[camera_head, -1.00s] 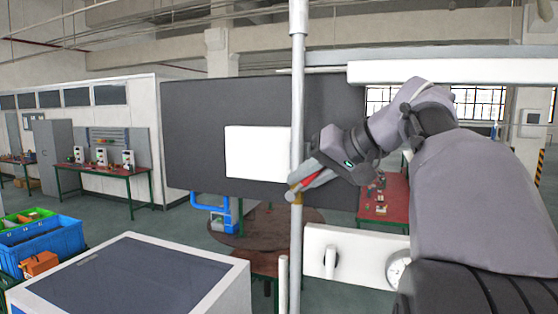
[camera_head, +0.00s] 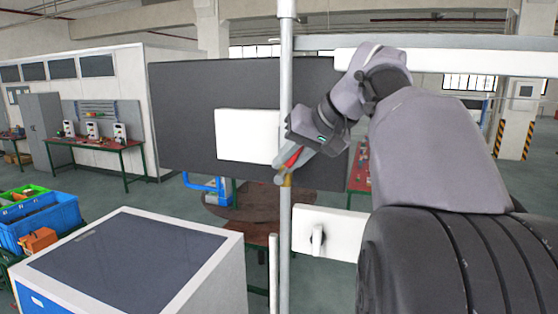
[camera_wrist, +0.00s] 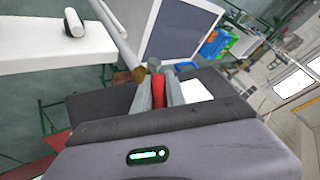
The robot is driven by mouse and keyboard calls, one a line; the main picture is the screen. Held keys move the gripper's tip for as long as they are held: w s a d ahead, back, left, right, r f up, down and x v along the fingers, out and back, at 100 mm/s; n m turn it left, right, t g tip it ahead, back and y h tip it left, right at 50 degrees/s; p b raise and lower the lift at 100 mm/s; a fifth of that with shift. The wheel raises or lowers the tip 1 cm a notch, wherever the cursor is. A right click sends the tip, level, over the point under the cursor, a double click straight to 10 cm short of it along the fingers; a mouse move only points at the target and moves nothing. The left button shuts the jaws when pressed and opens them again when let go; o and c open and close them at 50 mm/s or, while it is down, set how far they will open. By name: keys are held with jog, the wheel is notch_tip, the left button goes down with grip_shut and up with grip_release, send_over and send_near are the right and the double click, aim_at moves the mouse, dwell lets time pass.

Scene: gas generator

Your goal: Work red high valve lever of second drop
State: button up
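The red valve lever (camera_head: 294,157) sits on a brass valve (camera_head: 286,180) on a vertical grey pipe (camera_head: 286,110). My gripper (camera_head: 297,160) reaches it from the upper right, just right of the pipe. In the wrist view, the red lever (camera_wrist: 159,91) lies between the two grey fingers (camera_wrist: 158,88), which look closed against its sides. The brass valve body (camera_wrist: 139,74) shows just beyond the fingertips. The lever slants up and to the right from the valve in the head view. Part of the lever is hidden by my fingers.
A white panel with a handle (camera_head: 317,240) is right of the pipe, below my gripper. A white box (camera_head: 247,136) and dark panel (camera_head: 180,115) stand behind. A dark-topped cabinet (camera_head: 125,255) is at the lower left. A horizontal grey pipe (camera_head: 420,42) runs above my arm.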

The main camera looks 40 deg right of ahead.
jog(key=o, duration=0.4)
jog(key=shift+o, duration=0.2)
jog(key=p+v, duration=0.3)
jog(key=v, duration=1.4)
jog(key=shift+r, duration=0.2)
